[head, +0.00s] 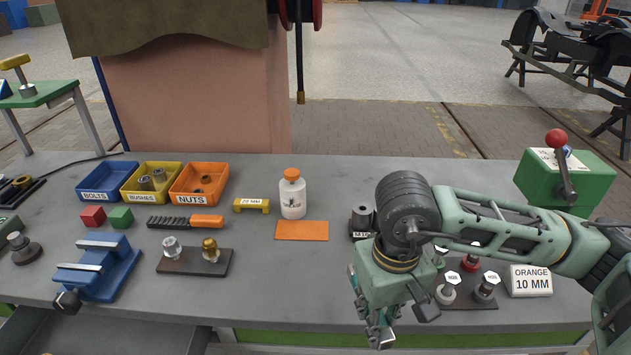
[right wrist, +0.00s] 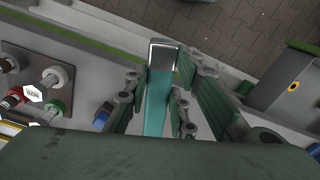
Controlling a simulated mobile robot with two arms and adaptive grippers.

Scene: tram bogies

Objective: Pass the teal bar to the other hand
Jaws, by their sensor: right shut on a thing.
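The teal bar (right wrist: 157,105) has a bare metal end (right wrist: 163,53) and lies between the fingers of my right gripper (right wrist: 160,95) in the right wrist view. My right gripper is shut on the bar. In the head view the right gripper (head: 372,312) points down at the front edge of the workbench, right of the middle. There its fingers and hand hide most of the bar. My left gripper is not in view.
The grey workbench (head: 330,270) carries blue, yellow and orange bins (head: 198,184), a white bottle (head: 292,197), an orange plate (head: 302,230) and a blue vise (head: 98,265). A bolt stand (right wrist: 38,85) and green lever box (head: 565,180) are at right. The front middle is clear.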

